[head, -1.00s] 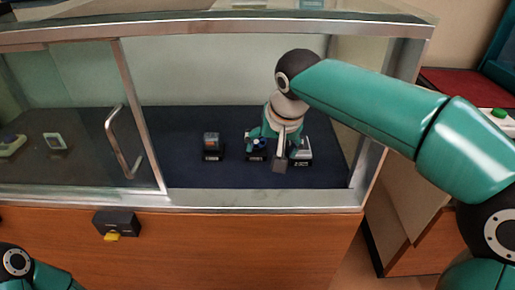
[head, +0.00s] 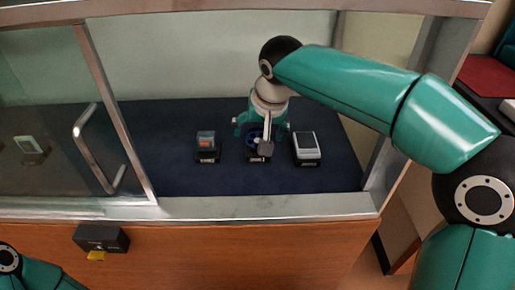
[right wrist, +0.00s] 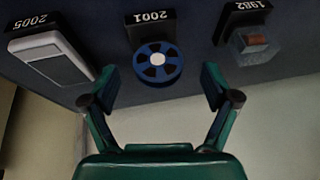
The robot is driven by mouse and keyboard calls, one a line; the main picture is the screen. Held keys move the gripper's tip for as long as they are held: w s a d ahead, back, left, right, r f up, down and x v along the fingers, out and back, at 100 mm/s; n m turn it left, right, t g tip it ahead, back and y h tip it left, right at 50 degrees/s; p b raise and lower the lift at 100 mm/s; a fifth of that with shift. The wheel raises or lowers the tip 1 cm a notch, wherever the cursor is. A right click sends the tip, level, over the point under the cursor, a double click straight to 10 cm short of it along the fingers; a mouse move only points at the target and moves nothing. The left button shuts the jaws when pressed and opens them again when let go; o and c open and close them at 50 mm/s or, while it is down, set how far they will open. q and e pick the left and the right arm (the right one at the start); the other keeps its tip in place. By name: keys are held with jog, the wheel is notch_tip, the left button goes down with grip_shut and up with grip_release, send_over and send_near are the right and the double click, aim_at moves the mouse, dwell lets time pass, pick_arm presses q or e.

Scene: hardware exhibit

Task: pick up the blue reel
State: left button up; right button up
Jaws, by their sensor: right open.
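The blue reel (right wrist: 157,62) has a white hub and stands at the plate marked 2001 (right wrist: 149,22) in the right wrist view. In the head view the blue reel (head: 254,133) is partly hidden by my right gripper (head: 262,130). My left gripper is not in view; only part of my left arm shows at the lower left.
A white device (head: 307,147) stands to the right of the reel and a small clear block (head: 206,144) to its left. The case's glass door (head: 60,130) with a handle (head: 92,150) covers the left side. The metal front sill (head: 270,207) runs below the opening.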

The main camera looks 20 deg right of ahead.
aim_at(259, 134)
jog(key=b+x, duration=0.1)
jog(key=x, duration=0.2)
jog(key=shift+w+d+f, duration=0.1)
jog(key=shift+f, duration=0.25)
jog(key=shift+r, duration=0.1)
jog(key=c, duration=1.4)
jog(key=shift+o, duration=0.2)
